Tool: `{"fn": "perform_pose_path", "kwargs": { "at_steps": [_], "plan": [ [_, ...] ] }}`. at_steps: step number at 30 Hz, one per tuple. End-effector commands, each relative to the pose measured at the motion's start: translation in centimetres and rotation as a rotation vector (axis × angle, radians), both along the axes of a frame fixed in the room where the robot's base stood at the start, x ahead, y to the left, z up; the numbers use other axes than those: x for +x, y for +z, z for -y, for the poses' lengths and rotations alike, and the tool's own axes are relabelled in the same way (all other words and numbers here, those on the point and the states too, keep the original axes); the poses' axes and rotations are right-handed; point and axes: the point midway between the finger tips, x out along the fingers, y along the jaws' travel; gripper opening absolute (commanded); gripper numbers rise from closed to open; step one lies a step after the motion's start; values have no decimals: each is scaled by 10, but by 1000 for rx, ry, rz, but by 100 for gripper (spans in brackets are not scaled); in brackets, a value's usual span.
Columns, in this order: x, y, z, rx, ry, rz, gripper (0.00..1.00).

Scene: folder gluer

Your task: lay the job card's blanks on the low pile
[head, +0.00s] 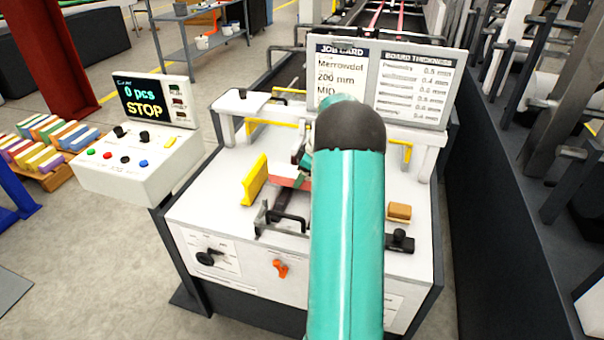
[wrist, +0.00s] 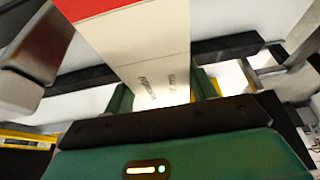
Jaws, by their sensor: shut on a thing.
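The job card (head: 340,75) stands at the back of the white machine top and reads Merrowdot, 200 mm, MID. My gripper (head: 305,165) is over the machine top, largely hidden behind my teal arm. In the wrist view my gripper (wrist: 163,92) is shut on a cream blank (wrist: 150,55) with a red band and small dark print. I cannot tell whether it is one blank or several. A red strip (head: 288,182) shows beside my gripper in the head view, next to the yellow upright plate. I cannot make out the low pile; my arm covers that area.
The yellow plate (head: 255,180) and a dark metal bracket (head: 280,220) stand close to my gripper. A brown block (head: 399,211) lies at right. The board thickness chart (head: 412,85) stands behind. A control box (head: 140,140) shows STOP. Coloured stacks (head: 45,145) sit far left.

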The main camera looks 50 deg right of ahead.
Motion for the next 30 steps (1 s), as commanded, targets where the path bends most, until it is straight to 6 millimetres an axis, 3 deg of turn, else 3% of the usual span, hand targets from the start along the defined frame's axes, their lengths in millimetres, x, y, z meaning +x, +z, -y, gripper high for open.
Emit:
{"fn": "perform_pose_path", "kwargs": {
  "at_steps": [2,3,6,19,30],
  "plan": [
    [0,-1,0,0,0,1,20],
    [0,-1,0,0,0,1,60],
    [0,-1,0,0,0,1,80],
    [-3,7,2,0,0,0,82],
    [-28,76,15,-3,-2,3,82]
  ]
}}
